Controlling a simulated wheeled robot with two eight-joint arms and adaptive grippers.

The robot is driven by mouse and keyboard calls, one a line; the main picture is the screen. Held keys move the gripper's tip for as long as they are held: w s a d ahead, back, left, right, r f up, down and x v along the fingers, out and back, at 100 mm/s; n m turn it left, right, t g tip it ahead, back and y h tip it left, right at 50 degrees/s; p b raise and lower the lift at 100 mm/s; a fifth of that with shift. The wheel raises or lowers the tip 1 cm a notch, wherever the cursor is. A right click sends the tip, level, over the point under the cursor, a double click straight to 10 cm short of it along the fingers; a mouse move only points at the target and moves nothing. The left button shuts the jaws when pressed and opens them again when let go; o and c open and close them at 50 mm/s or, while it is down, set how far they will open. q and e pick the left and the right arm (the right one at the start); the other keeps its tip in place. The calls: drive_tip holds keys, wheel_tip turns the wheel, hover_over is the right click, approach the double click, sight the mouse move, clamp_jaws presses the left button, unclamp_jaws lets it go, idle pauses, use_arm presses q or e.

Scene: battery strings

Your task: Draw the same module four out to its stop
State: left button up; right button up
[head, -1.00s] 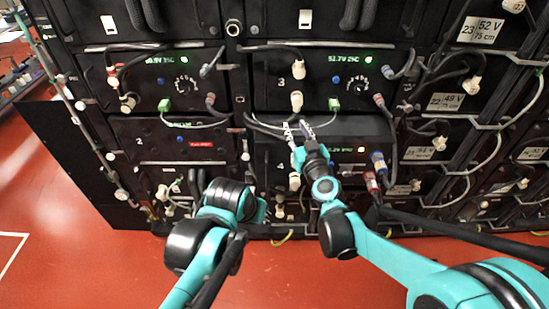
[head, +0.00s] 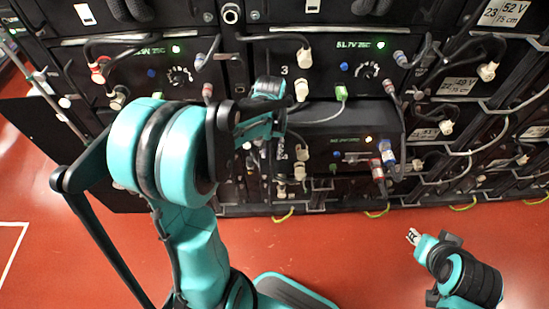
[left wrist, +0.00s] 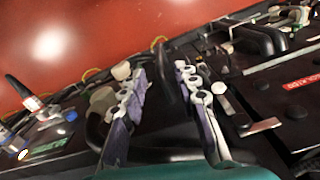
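Module four (head: 340,116) is the lower right unit in the head view. It juts out of the rack with its dark top showing, and an orange light is lit on its front. In the left wrist view its green display (left wrist: 45,151) and blue button (left wrist: 71,116) are at the left. My left gripper (head: 265,155) is at the left end of module four's front, partly hidden by my arm. In the left wrist view its fingers (left wrist: 163,100) are apart, with dark hardware behind the gap and no clear grip. My right gripper (head: 412,237) is low at the right, away from the rack.
Module three (head: 325,65) is directly above. Red and blue plugs (head: 387,153) are on the right of module four's front. White plugs (head: 301,152) are near my left gripper. A red label (left wrist: 301,82) marks the neighbouring module. Red floor (head: 340,245) in front is clear.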

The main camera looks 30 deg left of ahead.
use_arm(q)
wheel_tip(320, 180, down, 7)
drive_tip(key=b, duration=0.2)
drive_tip(key=shift+f+b, duration=0.1)
drive_tip(key=shift+b, duration=0.3)
clamp_jaws()
drive_tip(key=shift+s, duration=0.1)
